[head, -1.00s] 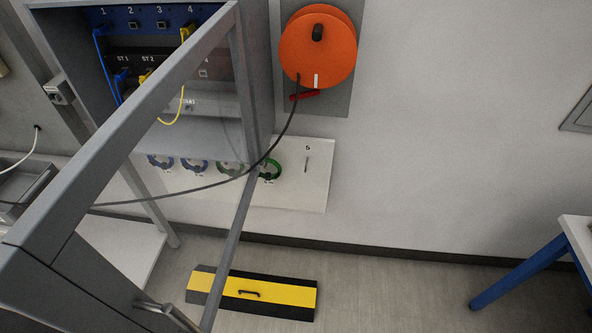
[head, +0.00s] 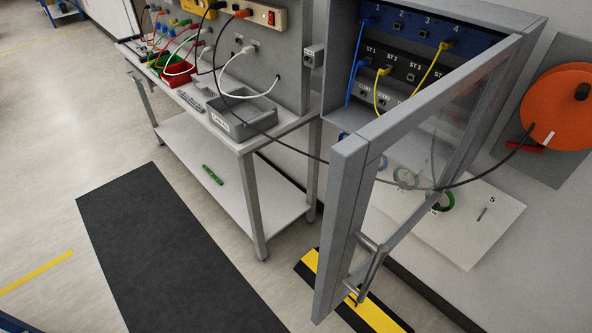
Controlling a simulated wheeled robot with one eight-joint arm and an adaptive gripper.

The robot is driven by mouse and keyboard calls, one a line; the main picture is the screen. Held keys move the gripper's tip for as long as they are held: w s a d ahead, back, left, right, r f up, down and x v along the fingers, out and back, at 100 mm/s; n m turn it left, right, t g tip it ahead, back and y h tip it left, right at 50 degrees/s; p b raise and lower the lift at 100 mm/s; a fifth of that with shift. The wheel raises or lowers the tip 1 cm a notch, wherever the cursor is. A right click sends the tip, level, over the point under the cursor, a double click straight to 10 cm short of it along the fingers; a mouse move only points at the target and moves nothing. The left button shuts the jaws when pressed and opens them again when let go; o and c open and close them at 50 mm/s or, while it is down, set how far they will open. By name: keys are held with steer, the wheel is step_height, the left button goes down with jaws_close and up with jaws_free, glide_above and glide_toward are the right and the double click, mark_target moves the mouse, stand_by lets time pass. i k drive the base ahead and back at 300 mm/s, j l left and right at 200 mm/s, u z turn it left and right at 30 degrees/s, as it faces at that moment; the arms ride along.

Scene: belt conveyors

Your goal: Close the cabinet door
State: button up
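The grey cabinet (head: 338,62) hangs on the wall at upper right in the head view. Blue and yellow cables run between its numbered ports inside. Its framed, see-through door (head: 345,190) stands wide open and juts out toward me. A metal bar handle (head: 371,268) sits on the lower part of the door's outer frame. My gripper is not in the head view, so its state does not show.
A workbench (head: 243,146) with a grey bin (head: 243,118) and cables stands left of the cabinet. A black cable (head: 300,156) crosses near the door from an orange reel (head: 560,105). A yellow-black ramp (head: 375,318) lies below; a black mat (head: 165,245) covers floor at left.

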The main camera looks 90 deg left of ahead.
mark_target(354, 162)
steer(key=u, duration=2.45)
steer(key=k+j+u, duration=0.2)
steer(key=k+j, duration=0.3)
steer(key=l, duration=0.3)
steer(key=k+z, duration=0.05)
